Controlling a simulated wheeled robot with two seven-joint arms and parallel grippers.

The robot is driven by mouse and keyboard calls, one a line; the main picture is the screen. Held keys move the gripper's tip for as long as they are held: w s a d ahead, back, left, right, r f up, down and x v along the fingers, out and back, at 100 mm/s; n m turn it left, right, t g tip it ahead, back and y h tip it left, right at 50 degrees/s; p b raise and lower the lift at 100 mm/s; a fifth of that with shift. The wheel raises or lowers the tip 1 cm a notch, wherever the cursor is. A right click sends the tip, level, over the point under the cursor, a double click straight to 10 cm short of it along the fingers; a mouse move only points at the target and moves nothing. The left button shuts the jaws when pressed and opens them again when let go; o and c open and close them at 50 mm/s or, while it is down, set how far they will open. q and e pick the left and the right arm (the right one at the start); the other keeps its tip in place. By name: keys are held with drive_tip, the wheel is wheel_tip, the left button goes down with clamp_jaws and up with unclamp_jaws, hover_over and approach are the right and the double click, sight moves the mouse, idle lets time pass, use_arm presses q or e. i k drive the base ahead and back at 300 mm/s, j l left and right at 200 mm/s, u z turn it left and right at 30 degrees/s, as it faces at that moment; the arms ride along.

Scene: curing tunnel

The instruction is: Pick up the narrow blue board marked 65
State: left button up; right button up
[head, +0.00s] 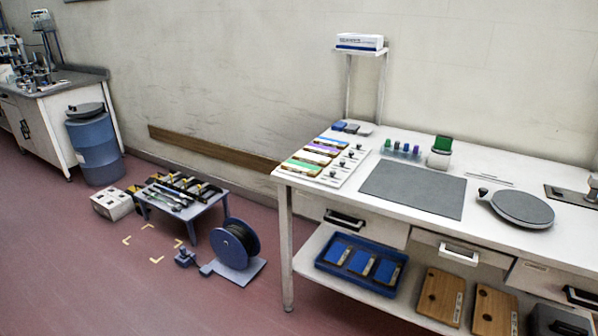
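Three blue pieces with pale labels lie side by side in a blue tray (322,266) on the lower shelf of the white workbench. They are a left one (338,250), a middle one (361,261) and a right one (385,270). Their markings are too small to read, so I cannot tell whether one is marked 65. On the bench top, a rack (335,177) holds several narrow coloured strips, including a green one (301,166) and a purple one (322,149). No number is legible there. Neither of my grippers is in view.
Wooden boards (439,297) stand on the lower shelf. A cable reel (236,245) and a low tool table (182,206) stand on the floor left of the bench. Floor in front is clear.

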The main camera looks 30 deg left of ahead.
sight(320, 140)
drive_tip(key=i+j+z, duration=0.1)
drive_tip(key=j, duration=0.45)
drive_tip(key=i+j+z, duration=0.15)
drive_tip(key=j, duration=0.45)
drive_tip(key=i+j+z, duration=0.1)
drive_tip(key=j, duration=0.5)
drive_tip(key=i+j+z, duration=0.1)
drive_tip(key=j, duration=0.5)
